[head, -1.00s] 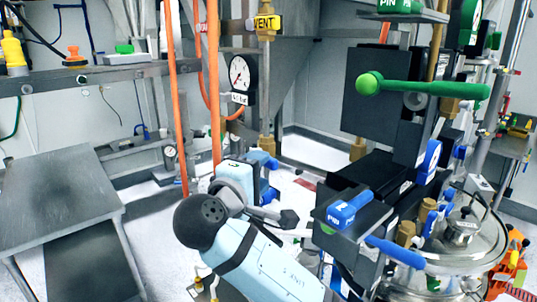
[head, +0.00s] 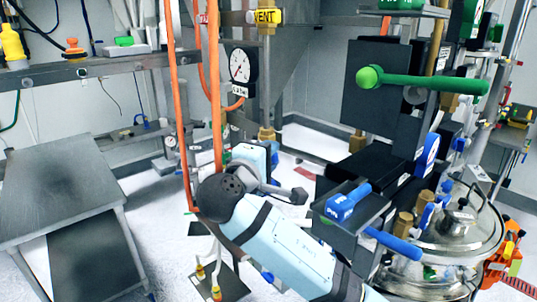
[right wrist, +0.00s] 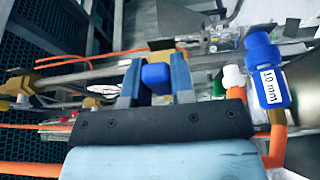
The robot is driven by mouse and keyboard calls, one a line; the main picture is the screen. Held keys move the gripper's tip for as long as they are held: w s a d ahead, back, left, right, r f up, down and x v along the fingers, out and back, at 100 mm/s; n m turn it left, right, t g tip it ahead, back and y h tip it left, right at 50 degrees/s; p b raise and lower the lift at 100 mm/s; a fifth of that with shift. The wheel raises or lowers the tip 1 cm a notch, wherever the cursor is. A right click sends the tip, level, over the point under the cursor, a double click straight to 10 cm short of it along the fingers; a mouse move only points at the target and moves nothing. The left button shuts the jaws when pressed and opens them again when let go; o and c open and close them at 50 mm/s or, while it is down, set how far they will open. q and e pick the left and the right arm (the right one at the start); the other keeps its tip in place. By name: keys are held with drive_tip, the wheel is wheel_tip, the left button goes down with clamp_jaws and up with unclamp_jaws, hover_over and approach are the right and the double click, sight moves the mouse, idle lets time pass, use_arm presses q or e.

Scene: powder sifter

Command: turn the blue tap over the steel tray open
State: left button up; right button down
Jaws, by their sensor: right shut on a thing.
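My right arm, light blue with a black rounded joint, reaches in from the bottom of the head view. Its gripper end (head: 268,158) lies beyond that joint, near the brass pipe below the yellow VENT label, and its fingers are mostly hidden there. In the right wrist view the gripper (right wrist: 155,72) has its two grey-blue fingers closed on either side of a blue tap handle (right wrist: 156,78). A brass fitting (right wrist: 168,55) shows just beyond the handle. I cannot clearly pick out the steel tray. My left gripper is out of view.
A grey metal table (head: 60,185) stands at left. A pressure gauge (head: 240,66) and orange pipes (head: 214,85) rise near the arm. A green lever (head: 430,85), a blue lever (head: 393,244) and a round steel vessel (head: 455,235) are at right. The wrist view shows a blue 10 mm cap (right wrist: 266,72).

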drive_tip(key=shift+r+n+g, duration=0.5)
drive_tip(key=shift+r+n, duration=0.2)
drive_tip(key=shift+n, duration=0.5)
drive_tip(key=shift+w+a+r+n+g, duration=0.2)
drive_tip(key=shift+r+n+g, duration=0.45)
drive_tip(key=shift+n, duration=0.55)
drive_tip(key=c, duration=1)
unclamp_jaws()
drive_tip(key=shift+o, duration=0.2)
